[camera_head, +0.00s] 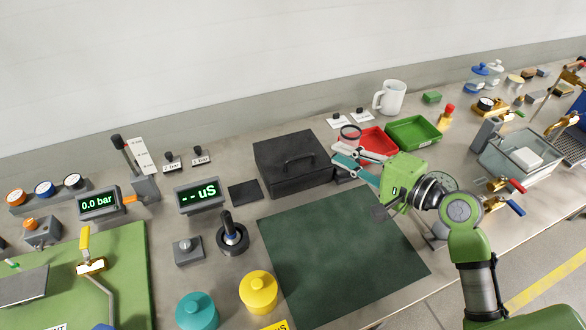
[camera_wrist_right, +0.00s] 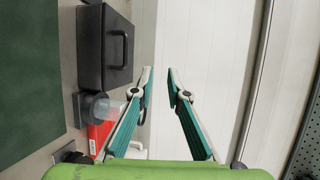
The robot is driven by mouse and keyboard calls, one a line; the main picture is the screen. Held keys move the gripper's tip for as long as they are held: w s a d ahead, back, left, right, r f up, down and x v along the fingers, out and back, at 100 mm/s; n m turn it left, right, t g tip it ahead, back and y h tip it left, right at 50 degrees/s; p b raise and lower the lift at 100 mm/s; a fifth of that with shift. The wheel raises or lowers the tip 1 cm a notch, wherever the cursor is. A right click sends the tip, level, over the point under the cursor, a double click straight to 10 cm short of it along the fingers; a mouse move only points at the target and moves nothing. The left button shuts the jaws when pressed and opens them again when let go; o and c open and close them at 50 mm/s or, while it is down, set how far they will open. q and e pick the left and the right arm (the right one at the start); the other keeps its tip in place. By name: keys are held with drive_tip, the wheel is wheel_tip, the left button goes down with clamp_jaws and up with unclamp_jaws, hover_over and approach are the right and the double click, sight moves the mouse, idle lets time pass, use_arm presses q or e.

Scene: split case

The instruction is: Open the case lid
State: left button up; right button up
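The black case (camera_head: 290,182) stands on the bench behind the dark green mat, with its lid down and a dark handle (camera_head: 300,161) on it. The case (camera_wrist_right: 92,50) and its handle (camera_wrist_right: 121,48) also show at the upper left of the right wrist view. My right gripper (camera_head: 336,154) is just right of the case in the head view. In the right wrist view its two fingertips (camera_wrist_right: 159,75) are apart, with nothing between them. The case lies to the left of the fingers there. My left gripper is not in view.
A dark green mat (camera_head: 340,250) lies bare in front of the case. A red tray (camera_head: 376,138), a green tray (camera_head: 414,131) and a white mug (camera_head: 390,97) are right of it. A display (camera_head: 199,195) and a black joystick-like knob (camera_head: 231,236) stand to its left.

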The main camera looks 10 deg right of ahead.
drive_tip(key=b, duration=0.6)
approach(298, 158)
use_arm(q)
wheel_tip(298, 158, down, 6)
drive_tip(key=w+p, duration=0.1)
drive_tip(key=p, duration=0.1)
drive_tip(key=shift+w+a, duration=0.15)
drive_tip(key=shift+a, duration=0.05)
use_arm(e)
drive_tip(key=x, duration=1)
drive_tip(key=shift+w+d+f, duration=0.1)
drive_tip(key=shift+w+f, duration=0.1)
drive_tip(key=shift+f, duration=0.05)
clamp_jaws()
